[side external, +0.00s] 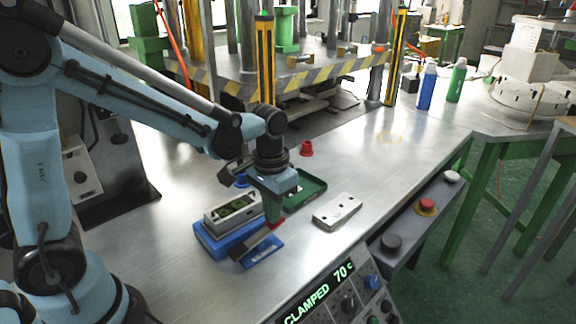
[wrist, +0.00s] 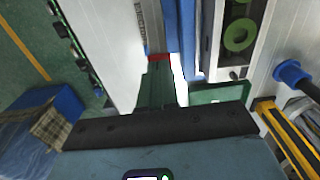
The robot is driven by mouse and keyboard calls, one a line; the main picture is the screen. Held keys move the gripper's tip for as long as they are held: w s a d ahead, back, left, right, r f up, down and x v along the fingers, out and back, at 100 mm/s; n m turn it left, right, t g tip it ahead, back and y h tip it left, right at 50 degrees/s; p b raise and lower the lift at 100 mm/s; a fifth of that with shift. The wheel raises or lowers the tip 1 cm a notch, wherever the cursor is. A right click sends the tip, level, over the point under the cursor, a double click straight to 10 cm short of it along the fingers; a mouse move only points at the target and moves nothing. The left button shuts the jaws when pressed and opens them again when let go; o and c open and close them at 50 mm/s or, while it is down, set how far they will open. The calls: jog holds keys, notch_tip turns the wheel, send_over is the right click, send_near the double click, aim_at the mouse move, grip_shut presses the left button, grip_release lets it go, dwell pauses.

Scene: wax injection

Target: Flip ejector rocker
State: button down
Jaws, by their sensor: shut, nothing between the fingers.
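My gripper (side external: 275,218) points down at the front end of the blue fixture (side external: 218,243). Its green fingers (wrist: 157,82) are shut with nothing held. A small red part (side external: 277,224) shows at the fingertips, and red also shows there in the wrist view (wrist: 158,57). A grey bar (side external: 256,244) lies slanted over a low blue block (side external: 266,253) just below the fingers. I cannot tell which part is the ejector rocker, or whether the fingers touch the red part. The grey mould (side external: 232,213) with green rings sits on the blue fixture, beside the gripper.
A green tray (side external: 313,187) lies behind my gripper. A white block with dark holes (side external: 337,211) lies to the right. A red cup-like piece (side external: 306,148) stands farther back. The control panel (side external: 340,295) reads "CLAMPED 70 c". The table's right side is mostly clear.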

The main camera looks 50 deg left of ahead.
jog(key=shift+f, duration=0.95)
dwell(0.5)
jog(key=shift+r, duration=3.5)
jog(key=shift+s+a+r+t, duration=0.15)
jog(key=shift+s+r+t, duration=0.15)
jog(key=shift+s+r, duration=0.1)
jog(key=s+a+r+t, duration=0.1)
jog(key=s+a+t, duration=0.1)
jog(key=s+t, duration=0.3)
jog(key=shift+s+r+t, duration=0.35)
jog(key=shift+t, duration=0.45)
